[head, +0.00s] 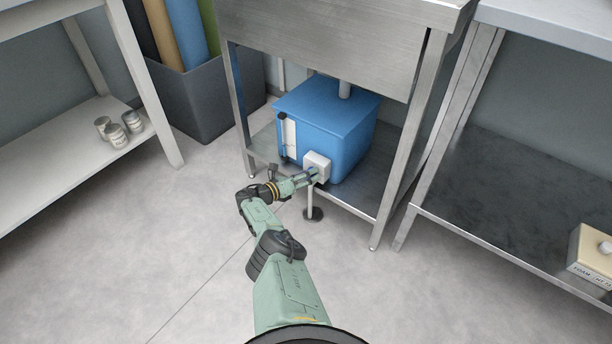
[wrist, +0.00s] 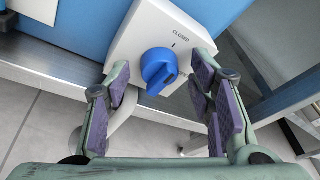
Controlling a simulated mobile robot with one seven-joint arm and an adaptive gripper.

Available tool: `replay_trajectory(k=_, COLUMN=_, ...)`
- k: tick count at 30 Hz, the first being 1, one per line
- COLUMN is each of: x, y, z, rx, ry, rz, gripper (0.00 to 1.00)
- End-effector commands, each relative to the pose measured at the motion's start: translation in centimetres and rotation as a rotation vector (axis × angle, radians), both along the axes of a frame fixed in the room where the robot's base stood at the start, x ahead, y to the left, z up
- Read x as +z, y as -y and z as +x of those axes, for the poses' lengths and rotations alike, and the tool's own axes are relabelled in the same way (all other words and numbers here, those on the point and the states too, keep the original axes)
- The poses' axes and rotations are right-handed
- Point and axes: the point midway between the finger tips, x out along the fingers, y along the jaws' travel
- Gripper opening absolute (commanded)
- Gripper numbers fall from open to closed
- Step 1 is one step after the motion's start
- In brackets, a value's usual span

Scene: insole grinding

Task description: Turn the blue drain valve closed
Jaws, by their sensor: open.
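The blue drain valve (wrist: 158,68) is a round knob with a raised grip on a white housing (wrist: 150,28). The housing carries the word CLOSED and a short line mark above the knob. The grip does not appear to point at that mark. My gripper (wrist: 160,78) is open, with one purple-padded finger on each side of the knob. Gaps show between the pads and the knob. In the head view, my gripper (head: 312,176) is at the white housing (head: 318,160) on the front of the blue tank (head: 335,115), and the knob is mostly hidden.
The tank stands on the lower shelf (head: 358,197) of a steel sink stand, between its legs. A steel table (head: 520,180) stands to the right. The floor (head: 130,235) to the left is clear.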

Motion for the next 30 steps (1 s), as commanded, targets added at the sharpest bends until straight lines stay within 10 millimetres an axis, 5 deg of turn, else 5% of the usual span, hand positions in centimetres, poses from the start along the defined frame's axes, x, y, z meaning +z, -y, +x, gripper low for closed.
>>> replay_trajectory(k=14, x=0.0, y=-0.8, z=-0.6, rx=0.002, ry=0.001, rz=0.001, gripper=0.5)
replay_trajectory(k=30, x=1.9, y=-7.6, z=-6.6, rx=0.002, ry=0.0, rz=0.002, gripper=0.5)
